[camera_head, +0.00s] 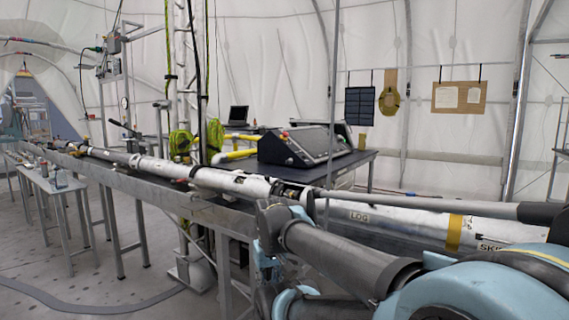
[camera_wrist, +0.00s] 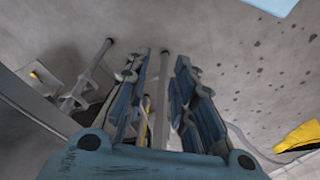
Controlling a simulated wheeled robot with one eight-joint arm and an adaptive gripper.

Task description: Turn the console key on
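A dark console (camera_head: 298,146) with a sloped panel stands on a black table (camera_head: 352,168) beyond the long tube. Small red and yellow parts show at its left end. The key is too small to make out in the head view, and the console is not recognisable in the wrist view. My gripper (camera_wrist: 162,70) shows in the wrist view with its two blue-grey fingers apart and nothing held between them. It points toward the grey floor and some metal legs. In the head view my arm is at the lower right, on the near side of the tube, well apart from the console.
A long white tube (camera_head: 400,218) on a metal bench (camera_head: 150,190) runs between my arm and the console. A thin upright pole (camera_head: 334,90) stands before the console. A laptop (camera_head: 238,115) and yellow pipes (camera_head: 240,154) are behind. A small side table (camera_head: 60,188) stands left.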

